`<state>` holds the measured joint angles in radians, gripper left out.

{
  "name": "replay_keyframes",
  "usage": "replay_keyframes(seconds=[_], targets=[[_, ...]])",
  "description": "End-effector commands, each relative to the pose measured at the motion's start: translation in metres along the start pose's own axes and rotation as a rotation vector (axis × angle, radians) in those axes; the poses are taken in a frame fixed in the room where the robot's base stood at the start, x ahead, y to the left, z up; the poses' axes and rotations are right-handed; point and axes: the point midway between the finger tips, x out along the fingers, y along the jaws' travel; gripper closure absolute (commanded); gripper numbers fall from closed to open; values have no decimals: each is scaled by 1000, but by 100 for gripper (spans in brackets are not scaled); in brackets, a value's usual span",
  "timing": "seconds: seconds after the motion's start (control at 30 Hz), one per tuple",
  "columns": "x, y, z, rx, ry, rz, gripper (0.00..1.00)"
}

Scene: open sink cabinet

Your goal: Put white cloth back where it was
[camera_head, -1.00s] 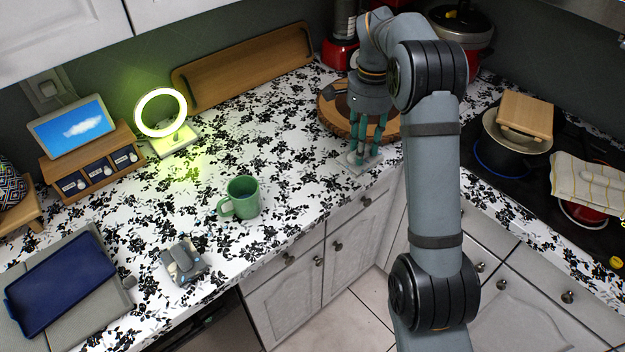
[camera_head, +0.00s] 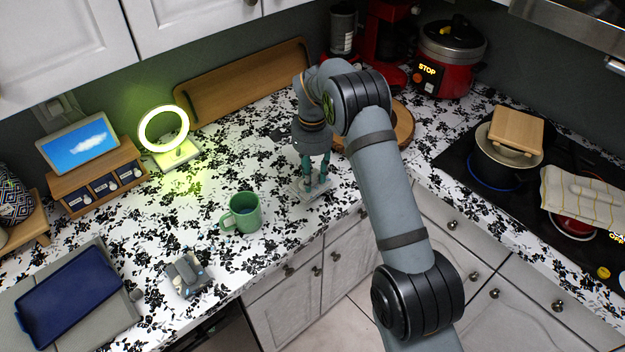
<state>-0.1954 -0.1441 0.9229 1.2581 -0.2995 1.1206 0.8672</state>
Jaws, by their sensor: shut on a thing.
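My gripper (camera_head: 315,182) is low over the white counter with black flowers, right of the green mug. It is shut on a flat, pale grey-white piece (camera_head: 305,191), which looks like a folded cloth. The piece is at or just above the counter near its front edge; I cannot tell whether it touches. Part of it is hidden by the fingers. A white cloth with yellow stripes (camera_head: 585,197) lies at the far right on the stove, over a red pot.
A green mug (camera_head: 244,213) and a small grey object (camera_head: 187,275) stand left of my gripper. A blue tray (camera_head: 66,292) lies front left. A glowing ring lamp (camera_head: 163,130) and a wooden tray (camera_head: 240,80) are behind. A round wooden board (camera_head: 402,126) is behind my arm.

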Motion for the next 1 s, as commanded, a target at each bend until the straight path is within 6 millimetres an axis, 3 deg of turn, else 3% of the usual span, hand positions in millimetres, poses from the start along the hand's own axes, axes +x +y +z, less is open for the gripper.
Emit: replay_keyframes(seconds=[0.2, 0.57, 0.6, 0.9, 1.0], targets=[[26, 2, 0, 1, -2, 4, 87], [33, 1, -1, 1, 0, 1, 87], [33, 1, -1, 0, 0, 1, 66], [32, 1, -1, 0, 0, 1, 48], [32, 1, -1, 0, 0, 1, 47]])
